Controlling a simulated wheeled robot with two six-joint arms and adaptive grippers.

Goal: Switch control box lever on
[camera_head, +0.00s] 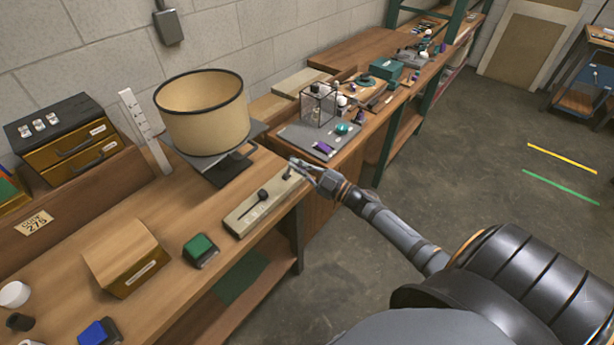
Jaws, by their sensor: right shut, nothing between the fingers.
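The control box (243,215) is a flat beige box at the front edge of the wooden workbench. A black lever (258,200) with a round knob lies on its top, tilted toward the box's far right end. My right gripper (297,164) is shut and empty at the far right end of the box, beyond the lever knob and apart from it. Whether the fingers touch the box's end, I cannot tell. My left gripper is not in view.
A lamp with a tan shade (203,117) stands behind the box. A green block (201,250) and a small wooden box (126,262) are to the left. A grey mat (305,143) with small parts lies on the bench beyond. Open floor lies right.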

